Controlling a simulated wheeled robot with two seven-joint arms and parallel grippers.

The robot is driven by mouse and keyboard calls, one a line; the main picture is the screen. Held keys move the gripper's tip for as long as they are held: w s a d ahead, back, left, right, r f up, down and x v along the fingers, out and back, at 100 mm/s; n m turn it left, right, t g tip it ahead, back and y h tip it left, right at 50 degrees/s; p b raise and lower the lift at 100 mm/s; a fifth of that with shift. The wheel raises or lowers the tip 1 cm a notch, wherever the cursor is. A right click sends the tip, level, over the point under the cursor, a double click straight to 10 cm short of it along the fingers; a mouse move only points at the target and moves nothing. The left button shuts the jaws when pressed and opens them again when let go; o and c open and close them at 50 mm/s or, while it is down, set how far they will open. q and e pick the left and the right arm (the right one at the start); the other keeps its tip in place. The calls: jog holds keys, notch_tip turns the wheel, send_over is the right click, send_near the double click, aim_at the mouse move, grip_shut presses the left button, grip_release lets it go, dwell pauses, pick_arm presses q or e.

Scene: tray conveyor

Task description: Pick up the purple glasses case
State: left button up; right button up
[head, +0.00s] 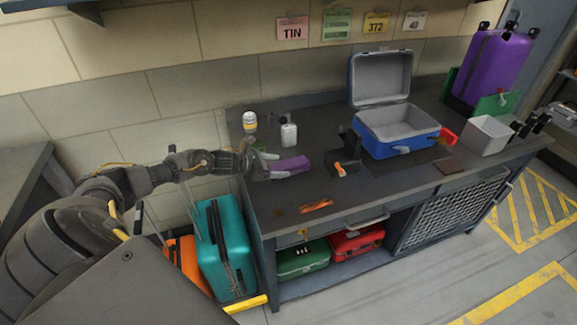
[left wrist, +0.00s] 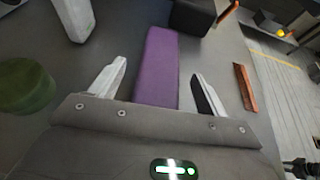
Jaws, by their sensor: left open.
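The purple glasses case (head: 290,166) lies flat on the dark workbench, near its left end. In the left wrist view the purple case (left wrist: 157,65) extends away from me, with its near end between my fingers. My left gripper (head: 268,165) is open around the near end of the case. In the left wrist view my left gripper (left wrist: 160,85) shows a gap between each finger and the case. My right gripper is not in view.
An open blue case (head: 398,130) stands farther right.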

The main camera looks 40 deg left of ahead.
aim_at(289, 167)
pick_arm(q)
jog(key=shift+x, duration=1.45)
jog(key=shift+c, duration=0.5)
jog(key=c, duration=1)
jog(key=shift+r, duration=0.1)
